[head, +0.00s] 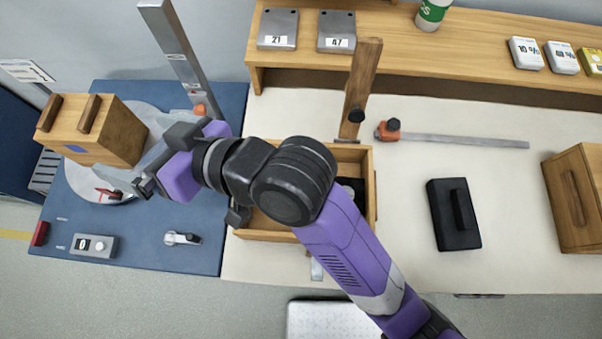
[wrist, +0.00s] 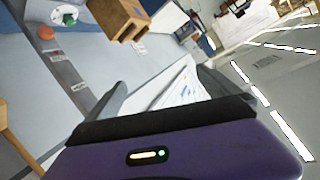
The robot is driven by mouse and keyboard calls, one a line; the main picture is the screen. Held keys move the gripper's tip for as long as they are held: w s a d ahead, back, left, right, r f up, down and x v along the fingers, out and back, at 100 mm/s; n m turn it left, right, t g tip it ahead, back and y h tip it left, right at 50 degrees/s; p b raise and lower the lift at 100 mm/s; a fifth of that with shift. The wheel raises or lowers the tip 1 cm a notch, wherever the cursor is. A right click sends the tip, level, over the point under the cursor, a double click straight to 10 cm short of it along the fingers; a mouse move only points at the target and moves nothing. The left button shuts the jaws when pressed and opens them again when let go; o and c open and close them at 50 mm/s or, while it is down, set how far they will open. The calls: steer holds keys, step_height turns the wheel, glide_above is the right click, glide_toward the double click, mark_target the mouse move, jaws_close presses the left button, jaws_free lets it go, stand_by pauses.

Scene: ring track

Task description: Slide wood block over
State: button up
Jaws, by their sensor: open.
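A wooden block (head: 118,137) with two dark wooden grips on its top and a blue patch on its side stands on a grey round disc (head: 148,112) at the left. It also shows at the top of the wrist view (wrist: 112,14). My gripper (head: 148,166) is open and just right of the block in the head view. I cannot tell whether a finger touches the block. In the wrist view, nothing is held between the fingers (wrist: 165,92). My gripper and wrist hide part of the disc.
The disc sits on a blue mat (head: 130,245) with a small counter box (head: 95,246). A metal rail (head: 180,55) stands behind. A wooden tray (head: 262,236) lies under my arm. A black block (head: 453,213) and a wooden box (head: 577,200) are at the right.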

steer(key=s+d+f+n+g+h, duration=0.2)
steer(key=d+f+n+g+h, duration=0.3)
steer(key=f, duration=0.5)
steer(key=w+d+f+h, duration=0.1)
steer(key=d+f+h, duration=0.1)
steer(key=d, duration=0.4)
steer(key=w+d+f+n+h, duration=0.1)
steer(key=d+f+h, duration=0.1)
steer(key=d+h, duration=0.2)
steer(key=w+d+f+h, duration=0.1)
steer(key=d+f+h, duration=0.1)
steer(key=d, duration=0.6)
steer(key=shift+d+f+n+t+h, duration=0.1)
steer(key=shift+f+n+t+h, duration=0.25)
steer(key=shift+h, duration=0.25)
steer(key=shift+r, duration=0.1)
steer(key=shift+f+p, duration=0.7)
steer(key=shift+f, duration=3.2)
